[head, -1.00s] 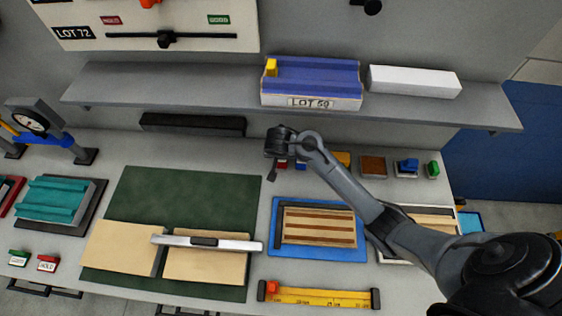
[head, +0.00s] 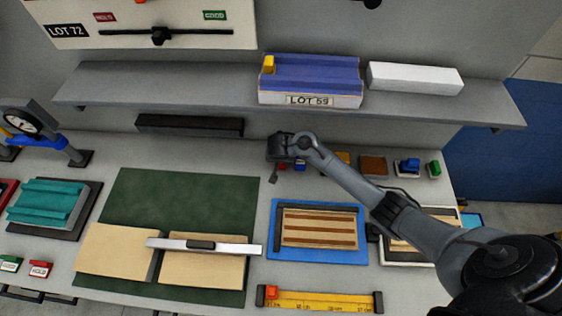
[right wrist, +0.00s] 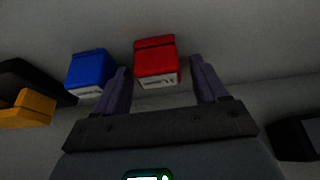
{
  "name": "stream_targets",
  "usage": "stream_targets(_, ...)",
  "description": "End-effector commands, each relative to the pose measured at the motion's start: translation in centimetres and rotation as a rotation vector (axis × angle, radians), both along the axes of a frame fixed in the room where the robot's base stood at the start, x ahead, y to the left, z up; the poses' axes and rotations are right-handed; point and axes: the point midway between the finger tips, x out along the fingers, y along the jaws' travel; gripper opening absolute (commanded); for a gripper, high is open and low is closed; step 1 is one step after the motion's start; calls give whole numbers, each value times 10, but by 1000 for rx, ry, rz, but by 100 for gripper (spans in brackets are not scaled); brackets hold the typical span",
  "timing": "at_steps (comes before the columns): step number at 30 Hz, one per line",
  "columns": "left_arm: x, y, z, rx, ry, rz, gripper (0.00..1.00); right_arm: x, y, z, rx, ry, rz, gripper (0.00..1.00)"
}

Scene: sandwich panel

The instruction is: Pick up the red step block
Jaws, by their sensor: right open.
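The red step block (right wrist: 157,62) shows in the right wrist view between the two spread fingers of my right gripper (right wrist: 160,72). A gap shows on each side of it, and the gripper is open and empty. In the head view my right gripper (head: 273,179) is low over the back of the bench, and only a small part of the red step block (head: 283,167) shows beside it. My wrist hides the rest. My left gripper is not in view.
A blue block (right wrist: 88,72) stands just left of the red one in the wrist view, with a yellow block (right wrist: 28,108) farther left. A shelf (head: 200,85) overhangs the back of the bench. A blue tray (head: 273,240) lies in front.

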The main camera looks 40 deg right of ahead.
Motion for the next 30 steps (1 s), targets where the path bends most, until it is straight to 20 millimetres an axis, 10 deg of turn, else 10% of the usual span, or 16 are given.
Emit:
stream_targets(13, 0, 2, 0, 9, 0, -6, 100, 0, 0, 0, 0, 0, 0, 17)
stream_targets(30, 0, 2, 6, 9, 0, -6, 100, -2, 5, 17, 3, -1, 0, 16)
